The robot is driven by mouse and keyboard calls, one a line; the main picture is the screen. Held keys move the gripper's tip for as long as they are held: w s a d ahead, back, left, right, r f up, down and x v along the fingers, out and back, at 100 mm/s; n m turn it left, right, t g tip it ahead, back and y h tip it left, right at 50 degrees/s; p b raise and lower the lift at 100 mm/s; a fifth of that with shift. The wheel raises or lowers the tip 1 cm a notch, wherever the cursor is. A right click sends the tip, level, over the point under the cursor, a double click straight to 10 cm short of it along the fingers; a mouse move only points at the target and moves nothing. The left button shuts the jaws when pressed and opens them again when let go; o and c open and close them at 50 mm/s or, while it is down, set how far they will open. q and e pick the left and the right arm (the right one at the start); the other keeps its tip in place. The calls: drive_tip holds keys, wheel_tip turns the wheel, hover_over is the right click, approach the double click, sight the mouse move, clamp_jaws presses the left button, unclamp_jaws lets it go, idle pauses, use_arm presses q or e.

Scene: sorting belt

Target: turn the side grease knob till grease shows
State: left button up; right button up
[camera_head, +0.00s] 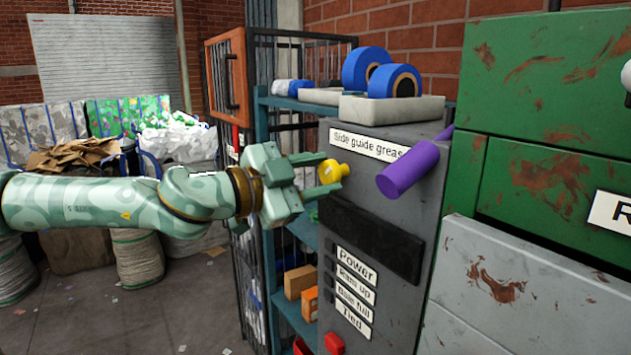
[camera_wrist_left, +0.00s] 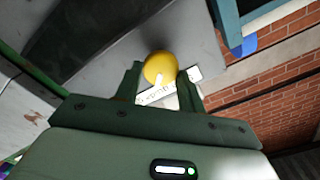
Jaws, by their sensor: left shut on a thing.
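The yellow grease knob (camera_head: 333,171) sits on the front of the grey control cabinet (camera_head: 385,235), below the "Side guide grease" label (camera_head: 368,145). My left gripper (camera_head: 326,174) reaches it from the left. In the left wrist view the yellow knob (camera_wrist_left: 160,69) lies between the two fingers of my left gripper (camera_wrist_left: 161,82), which are shut on it. A small pale spot shows on the knob there. A purple cylinder (camera_head: 408,169) sticks out of the cabinet to the right of the knob. I cannot make out any grease for sure. My right gripper is out of view.
Below the knob are a dark panel (camera_head: 370,238), several labels such as "Power" (camera_head: 356,266), and a red button (camera_head: 334,343). A blue shelf with boxes (camera_head: 299,281) and an orange-framed cage door (camera_head: 228,80) stand left. Green rusty drawers (camera_head: 540,190) stand right.

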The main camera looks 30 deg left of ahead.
use_arm(q)
drive_tip(key=m+b, duration=0.1)
drive_tip(key=m, duration=0.3)
drive_tip(key=shift+f+m, duration=0.1)
drive_tip(key=shift+m, duration=0.2)
drive_tip(key=shift+m+b, duration=0.75)
drive_tip(key=shift+m, duration=0.85)
drive_tip(key=o, duration=0.9)
drive_tip(key=shift+o, duration=0.4)
drive_tip(key=shift+w+d, duration=0.1)
drive_tip(key=shift+w, duration=0.05)
